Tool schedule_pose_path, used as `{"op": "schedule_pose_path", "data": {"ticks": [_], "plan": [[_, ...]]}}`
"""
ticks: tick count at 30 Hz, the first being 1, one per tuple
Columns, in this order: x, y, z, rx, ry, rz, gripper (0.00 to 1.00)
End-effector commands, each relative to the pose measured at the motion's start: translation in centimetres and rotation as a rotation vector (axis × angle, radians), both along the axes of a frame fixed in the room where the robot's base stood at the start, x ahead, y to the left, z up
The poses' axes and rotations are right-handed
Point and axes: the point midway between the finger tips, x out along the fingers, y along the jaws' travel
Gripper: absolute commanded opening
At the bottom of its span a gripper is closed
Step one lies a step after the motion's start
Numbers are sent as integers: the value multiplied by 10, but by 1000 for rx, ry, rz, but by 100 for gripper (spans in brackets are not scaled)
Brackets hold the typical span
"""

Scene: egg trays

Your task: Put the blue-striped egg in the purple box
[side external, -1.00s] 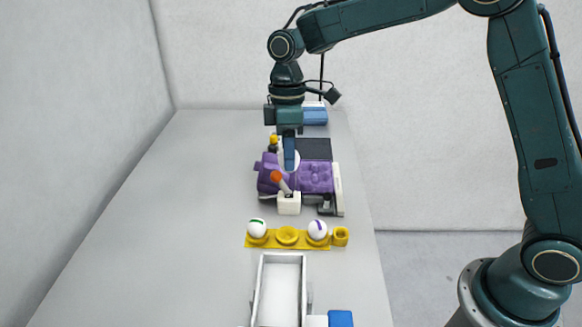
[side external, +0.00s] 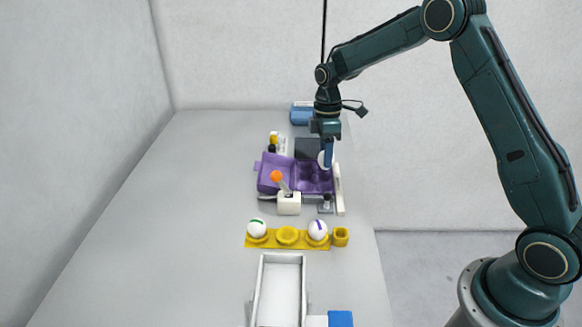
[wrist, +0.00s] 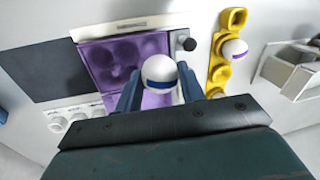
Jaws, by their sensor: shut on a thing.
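My gripper (side external: 327,160) is shut on the blue-striped egg (wrist: 160,72), a white egg with a blue band. In the wrist view one finger stands on each side of the egg. In the side view the egg (side external: 321,160) is partly hidden by the fingers. The purple box (side external: 300,179) stands open, its lid part at the left and its cupped part at the right. My gripper holds the egg over the far right of the cupped part, apparently above it. In the wrist view the cups of the purple box (wrist: 112,62) show beyond the egg and look empty.
A yellow holder (side external: 287,237) bears a green-striped egg (side external: 257,228) and a purple-striped egg (side external: 317,230), with an empty cup between. A white block with an orange-knobbed lever (side external: 277,176) stands at the box's near side. A dark panel (side external: 308,148) lies behind. A white tray (side external: 281,290) is in front.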

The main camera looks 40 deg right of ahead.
Motion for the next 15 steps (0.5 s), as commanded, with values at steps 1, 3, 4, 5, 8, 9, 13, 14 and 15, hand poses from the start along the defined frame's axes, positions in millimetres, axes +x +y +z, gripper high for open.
{"op": "schedule_pose_path", "data": {"ticks": [1, 3, 4, 5, 8, 9, 13, 14, 15], "plan": [[0, 0, 0, 0, 0, 0, 31], [0, 0, -1, 0, 0, 0, 31], [0, 0, -1, 0, 0, 0, 31], [0, 0, -1, 0, 0, 0, 31], [0, 0, -4, 1, 1, 0, 31], [0, 1, -6, 1, 1, 0, 31], [0, 1, -13, 0, 0, -1, 31], [0, 1, -15, 0, 0, -1, 31], [0, 1, -18, 0, 1, -1, 31]]}}
